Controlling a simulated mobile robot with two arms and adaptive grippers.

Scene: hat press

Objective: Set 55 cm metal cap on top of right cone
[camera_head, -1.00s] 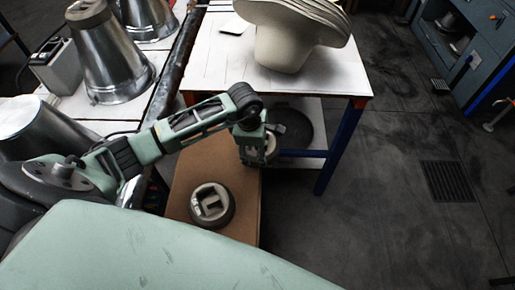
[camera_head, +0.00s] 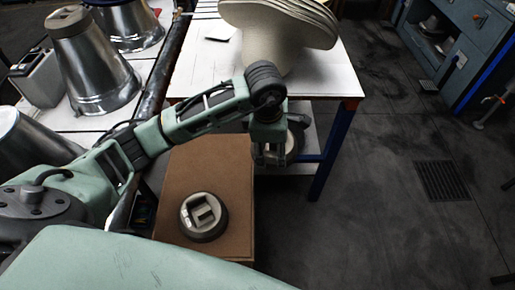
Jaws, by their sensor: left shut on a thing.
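My left gripper (camera_head: 272,162) points down beside the white table's front edge, above the floor. It is shut on a grey rounded piece, likely a metal cap, mostly hidden by the fingers. Another round metal cap (camera_head: 203,218) with a pale recessed grip lies on the brown box, left of and below the gripper. A silver cone (camera_head: 95,68) with a cap on top stands upright on the left bench. A second cone (camera_head: 128,28) stands behind it, its top cut off. A third metal cone (camera_head: 30,145) is partly hidden at the left edge. My right gripper is not in view.
A white table (camera_head: 325,75) with blue legs bears a stack of pale hats (camera_head: 275,25). A brown box (camera_head: 190,165) stands below my left forearm. A grey control box (camera_head: 37,78) is by the cones. The dark floor on the right is open.

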